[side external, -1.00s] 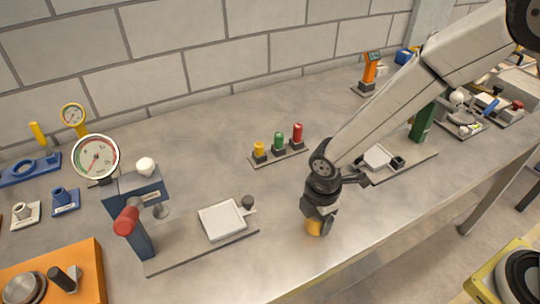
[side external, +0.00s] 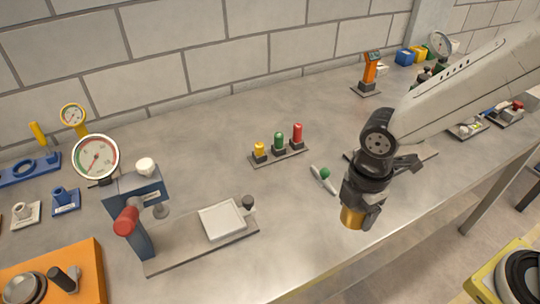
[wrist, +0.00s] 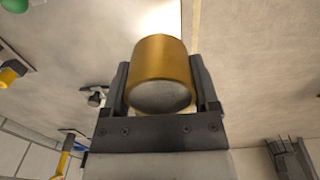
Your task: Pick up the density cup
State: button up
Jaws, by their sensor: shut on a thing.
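The density cup (side external: 353,217) is a brass-coloured cylinder. My gripper (side external: 362,205) is shut on it and holds it above the bench near the front edge, pointing down. In the wrist view the cup (wrist: 160,70) sits between the two fingers of my gripper (wrist: 160,88), with one pale round end facing the camera. The cup looks clear of the bench in the side view, though the exact height is hard to tell.
A small light tool with a green knob (side external: 324,175) lies on the bench left of my gripper. Yellow, green and red pegs stand on a dark plate (side external: 290,156) behind. A grey base with a white square pad (side external: 222,222) is at the left. Bench between them is clear.

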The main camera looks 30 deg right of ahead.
jog(key=s+d+r, duration=0.2)
jog(key=s+r, duration=0.1)
jog(key=s, duration=0.3)
jog(key=shift+d, duration=0.25)
dwell(0.6)
